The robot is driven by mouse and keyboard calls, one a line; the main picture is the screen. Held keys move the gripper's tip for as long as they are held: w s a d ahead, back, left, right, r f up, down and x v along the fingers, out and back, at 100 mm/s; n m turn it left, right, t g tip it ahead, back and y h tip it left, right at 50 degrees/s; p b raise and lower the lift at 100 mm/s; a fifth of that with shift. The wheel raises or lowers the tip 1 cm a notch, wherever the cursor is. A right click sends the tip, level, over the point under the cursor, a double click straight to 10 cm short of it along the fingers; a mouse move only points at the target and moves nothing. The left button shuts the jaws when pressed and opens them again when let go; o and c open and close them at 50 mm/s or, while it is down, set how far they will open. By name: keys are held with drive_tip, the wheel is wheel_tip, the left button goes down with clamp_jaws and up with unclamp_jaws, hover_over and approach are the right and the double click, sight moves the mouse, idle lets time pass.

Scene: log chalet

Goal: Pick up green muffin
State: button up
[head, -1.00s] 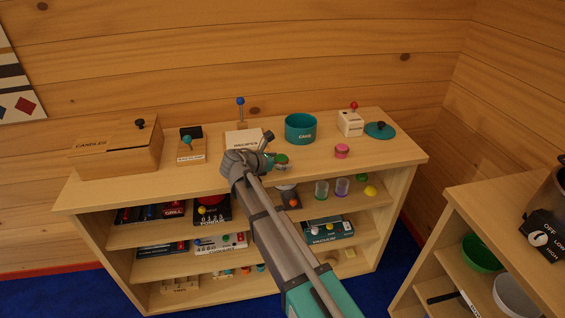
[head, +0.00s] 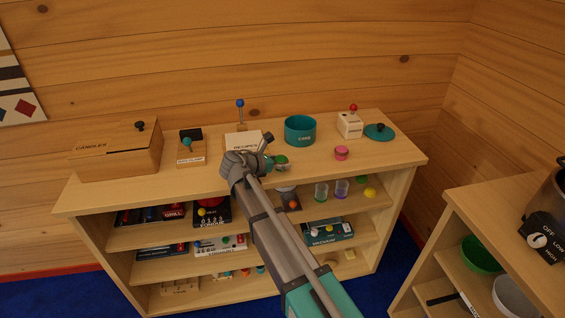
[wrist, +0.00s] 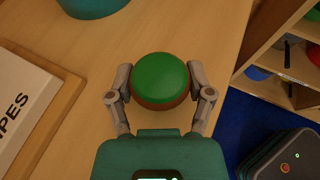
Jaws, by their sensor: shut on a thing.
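The green muffin (wrist: 160,78) has a green top and a brown base. In the wrist view it sits between the two fingers of my gripper (wrist: 160,92), which is shut on it from both sides. In the head view the green muffin (head: 281,160) shows at the end of my gripper (head: 277,163), over the front part of the shelf top. I cannot tell whether its base touches the wood.
A teal CAKE tin (head: 300,130) stands behind, with a pink muffin (head: 341,153) to the right. A recipes box (head: 243,141) is to the left. The shelf top's (head: 385,158) front edge is close by.

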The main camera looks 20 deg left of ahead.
drive_tip(key=shift+r+p, duration=1.2)
drive_tip(key=shift+r, duration=0.15)
drive_tip(key=s+d+r+p, duration=0.6)
drive_tip(key=s+r+p, duration=0.4)
drive_tip(key=s, duration=0.2)
drive_tip(key=shift+s, duration=0.35)
drive_tip(key=shift+w+r, duration=0.1)
